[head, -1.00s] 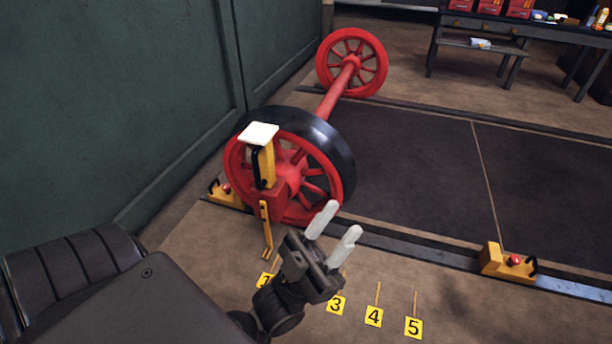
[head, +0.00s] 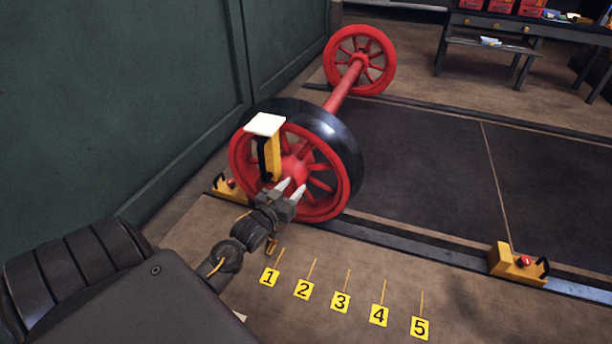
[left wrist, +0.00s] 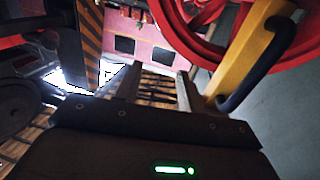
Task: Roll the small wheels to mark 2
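The red wheelset stands on the rails at the left. Its near wheel (head: 341,150) has a black tyre, and a red axle (head: 344,88) joins it to the far wheel (head: 385,62). A yellow bracket with a black handle (head: 270,158) and white top plate (head: 265,124) is at the near hub. The bracket also shows at the right of the left wrist view (left wrist: 246,55). Mark 2 (head: 304,290) is on the floor between marks 1 and 3. My left gripper (head: 290,189) is open and empty, in front of the near wheel's lower part. My right gripper is out of view.
Yellow chocks with red knobs sit on the near rail, left (head: 228,187) and right (head: 518,264). A green wall (head: 130,100) is close on the left. A dark workbench (head: 490,45) stands at the back right. The track between the rails is clear right of the wheelset.

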